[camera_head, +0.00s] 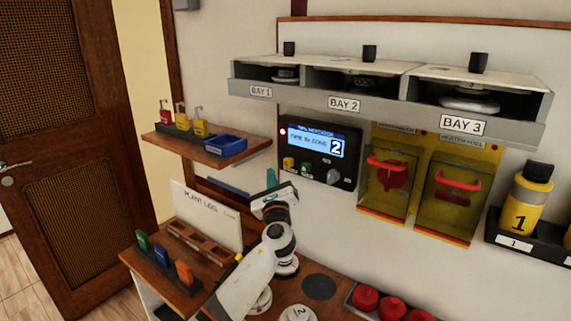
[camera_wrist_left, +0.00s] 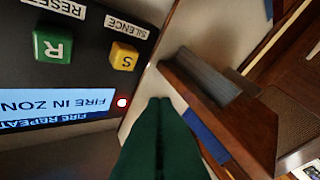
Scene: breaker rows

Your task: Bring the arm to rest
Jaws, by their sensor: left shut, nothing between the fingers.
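My left gripper (camera_head: 271,178) is in the middle of the head view, on a white arm that rises from below. Its dark green fingers (camera_wrist_left: 165,135) are shut and empty, and they fill the lower middle of the left wrist view. The gripper is in front of the wall, below and to the left of a dark alarm panel (camera_head: 348,158). The panel also shows upside down in the left wrist view (camera_wrist_left: 85,70), apart from the fingers. My right gripper is not in view.
A wooden shelf (camera_head: 193,152) with padlocks and a blue tray (camera_head: 225,145) is left of the panel. Below are a wooden stand (camera_head: 142,264) with coloured tags and the plant log (camera_head: 205,212). Yellow boxes with red handles (camera_head: 388,192) and numbered bays are to the right.

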